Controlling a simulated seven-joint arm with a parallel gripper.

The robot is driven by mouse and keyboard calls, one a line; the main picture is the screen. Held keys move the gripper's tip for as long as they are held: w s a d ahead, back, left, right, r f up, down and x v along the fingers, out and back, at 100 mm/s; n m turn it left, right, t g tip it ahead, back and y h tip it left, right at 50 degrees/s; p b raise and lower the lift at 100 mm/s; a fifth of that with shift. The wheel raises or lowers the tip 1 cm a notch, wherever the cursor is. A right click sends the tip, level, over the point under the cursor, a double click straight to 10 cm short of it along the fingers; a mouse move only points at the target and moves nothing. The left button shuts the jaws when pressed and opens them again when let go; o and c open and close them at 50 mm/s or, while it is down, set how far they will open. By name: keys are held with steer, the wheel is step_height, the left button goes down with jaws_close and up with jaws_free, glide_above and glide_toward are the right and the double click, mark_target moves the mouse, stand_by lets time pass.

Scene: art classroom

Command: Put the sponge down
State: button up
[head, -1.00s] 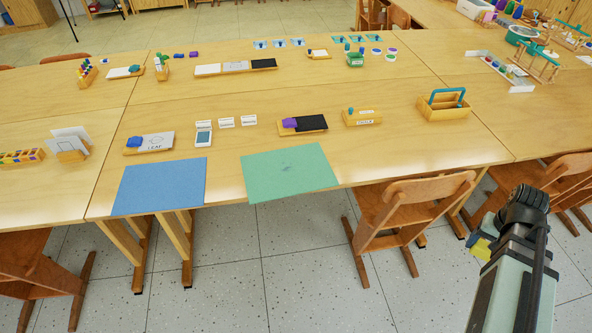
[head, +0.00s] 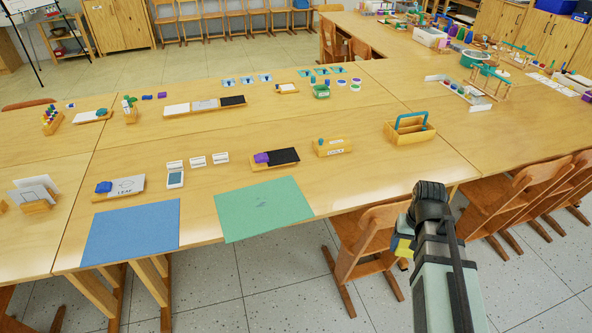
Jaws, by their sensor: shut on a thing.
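My gripper (head: 408,236) is at the right, over the wooden chair in front of the table's near edge, mostly hidden behind my wrist. A small yellow piece (head: 403,247) shows at its end, taken to be the sponge it is shut on; its full shape is hidden. The blue mat (head: 131,231) and the green mat (head: 263,208) lie bare at the table's front edge, to the left of my gripper.
A wooden caddy with a blue handle (head: 410,129) stands at the table's right. A wooden chalk box (head: 333,148) and small white cards (head: 198,161) stand behind the mats. The tabletop (head: 355,185) right of the green mat is clear. Chairs (head: 505,200) line the right side.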

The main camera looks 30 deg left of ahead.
steer(key=s+a+r+n, duration=0.15)
steer(key=a+n, duration=0.35)
steer(key=a, duration=2.3)
glide_toward(211, 178)
steer(key=shift+n, duration=0.4)
step_height(211, 178, down, 7)
steer(key=shift+d+r, duration=0.1)
steer(key=shift+r, duration=0.1)
steer(key=shift+f, duration=0.1)
steer(key=o, duration=1.2)
step_height(211, 178, up, 12)
